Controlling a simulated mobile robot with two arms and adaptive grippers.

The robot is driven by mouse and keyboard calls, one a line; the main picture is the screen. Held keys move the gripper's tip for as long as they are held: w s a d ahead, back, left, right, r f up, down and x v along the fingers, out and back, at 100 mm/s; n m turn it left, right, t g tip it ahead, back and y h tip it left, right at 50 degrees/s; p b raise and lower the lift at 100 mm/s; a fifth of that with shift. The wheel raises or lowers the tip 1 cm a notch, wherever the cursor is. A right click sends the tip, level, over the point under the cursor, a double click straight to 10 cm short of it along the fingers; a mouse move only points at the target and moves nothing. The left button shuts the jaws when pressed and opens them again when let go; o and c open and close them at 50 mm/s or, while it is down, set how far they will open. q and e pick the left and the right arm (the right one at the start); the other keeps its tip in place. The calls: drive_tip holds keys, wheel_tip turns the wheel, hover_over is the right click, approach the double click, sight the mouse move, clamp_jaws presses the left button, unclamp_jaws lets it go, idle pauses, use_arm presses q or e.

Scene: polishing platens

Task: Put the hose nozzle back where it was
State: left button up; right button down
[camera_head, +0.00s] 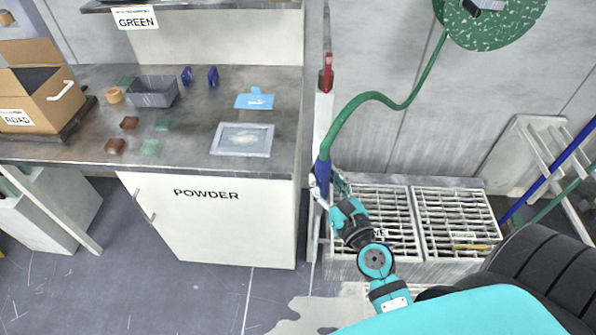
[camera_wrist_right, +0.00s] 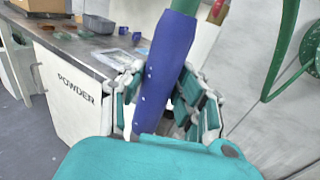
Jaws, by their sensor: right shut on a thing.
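The hose nozzle (camera_head: 322,171) is a blue sleeve on the end of a green hose (camera_head: 366,98). My right gripper (camera_head: 322,187) is shut on the nozzle, beside the right end of the powder bench. In the right wrist view the nozzle (camera_wrist_right: 166,70) stands nearly upright, slightly tilted, between the fingers of the right gripper (camera_wrist_right: 165,98). The hose runs up from the nozzle to a green reel (camera_head: 490,20) on the wall. A narrow white post (camera_head: 324,112) with a red piece (camera_head: 327,75) on top stands just behind the nozzle. My left gripper is not in view.
The bench (camera_head: 190,110) holds a grey bin (camera_head: 153,92), a framed tray (camera_head: 242,139), blue pieces and a cardboard box (camera_head: 38,85). Slatted grates (camera_head: 455,215) lie right of my gripper. Coloured poles (camera_head: 550,172) lean at the far right. Open floor lies in front of the bench.

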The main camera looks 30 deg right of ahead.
drive_tip(key=w+d, duration=0.3)
drive_tip(key=w, duration=0.2)
drive_tip(key=w+d, duration=0.4)
drive_tip(key=w, duration=0.1)
drive_tip(key=w+d+p, duration=0.1)
drive_tip(key=w+d, duration=0.2)
drive_tip(key=w, duration=0.3)
drive_tip(key=shift+d, duration=0.15)
wheel_tip(320, 180, down, 6)
drive_tip(key=b, duration=0.4)
drive_tip(key=shift+r, duration=0.15)
wheel_tip(320, 180, down, 5)
drive_tip(key=b, duration=0.3)
drive_tip(key=shift+s+r+b, duration=0.1)
drive_tip(key=shift+b, duration=0.3)
drive_tip(key=shift+f, duration=0.35)
drive_tip(key=shift+w+f, duration=0.15)
drive_tip(key=shift+w, duration=0.1)
